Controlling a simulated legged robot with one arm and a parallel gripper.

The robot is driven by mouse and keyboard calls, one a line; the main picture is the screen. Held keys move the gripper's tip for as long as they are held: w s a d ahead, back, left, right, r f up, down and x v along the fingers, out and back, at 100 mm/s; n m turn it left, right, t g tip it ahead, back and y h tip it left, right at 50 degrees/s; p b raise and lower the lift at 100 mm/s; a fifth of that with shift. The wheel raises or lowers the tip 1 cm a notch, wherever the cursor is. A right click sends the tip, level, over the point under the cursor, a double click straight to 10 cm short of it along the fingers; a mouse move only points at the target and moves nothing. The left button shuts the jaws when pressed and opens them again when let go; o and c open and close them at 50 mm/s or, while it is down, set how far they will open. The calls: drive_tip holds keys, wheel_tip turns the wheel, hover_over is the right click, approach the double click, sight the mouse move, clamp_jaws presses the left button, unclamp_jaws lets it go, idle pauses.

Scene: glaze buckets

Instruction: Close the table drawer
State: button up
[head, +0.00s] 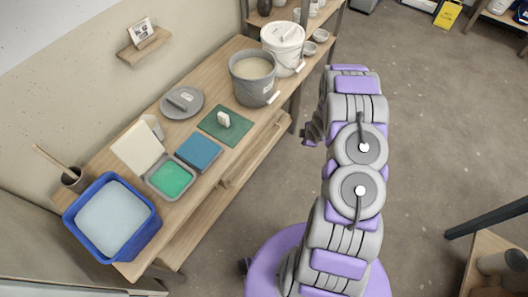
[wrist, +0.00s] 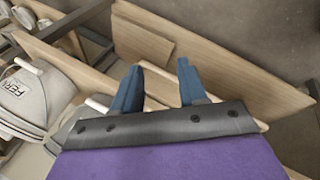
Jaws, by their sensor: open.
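The wooden table (head: 196,120) runs diagonally along the wall in the head view. Its drawer (head: 262,147) sticks out from under the front edge, so it stands open. My gripper (head: 309,131) is just to the right of the drawer's far end in the head view, partly hidden by my own arm. In the wrist view my gripper (wrist: 158,88) has its two blue fingers apart with nothing held between them. Pale wooden boards lie behind the fingers there; I cannot tell which of them belong to the drawer. Whether the fingers touch wood is unclear.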

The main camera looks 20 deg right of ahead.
drive_tip(key=a+r+n+y, duration=0.2)
drive_tip(key=a+n, duration=0.4)
drive_tip(key=n, duration=0.1)
drive_tip(key=n+y, duration=0.3)
drive_tip(key=n, duration=0.2)
approach(262, 153)
drive_tip(key=b+x, duration=0.3)
drive_tip(key=x, duration=0.5)
drive_tip(key=shift+w+r, duration=0.1)
drive_tip(key=shift+w, duration=0.05)
clamp_jaws()
